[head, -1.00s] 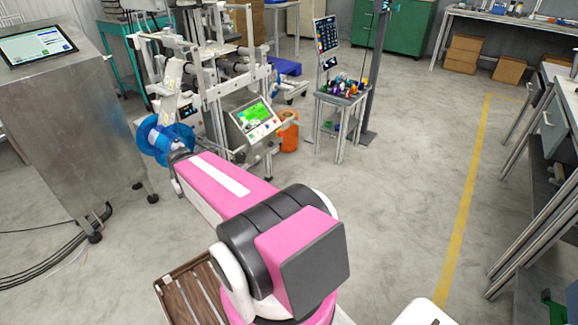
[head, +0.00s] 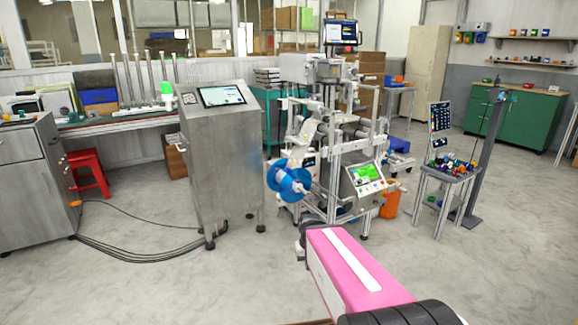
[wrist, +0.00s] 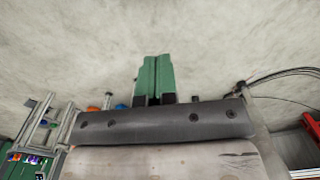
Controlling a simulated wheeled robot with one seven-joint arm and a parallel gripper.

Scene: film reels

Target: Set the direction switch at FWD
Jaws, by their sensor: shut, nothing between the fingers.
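The film reel machine (head: 330,140) stands near the middle of the head view. Its tilted control panel (head: 362,178) has a lit green screen and small coloured controls below it. The direction switch and its FWD mark are too small to tell apart there. My gripper (wrist: 156,62) shows in the wrist view with its two green fingers shut together and empty, over bare floor. In the head view it is not clearly visible; my pink arm reaches up toward the front of the machine.
A blue reel (head: 288,182) sits low on the machine's left. A steel cabinet with a tablet (head: 222,150) stands to the left, with cables on the floor. A small table with coloured items (head: 447,172) and an orange container (head: 390,204) are to the right. The front floor is open.

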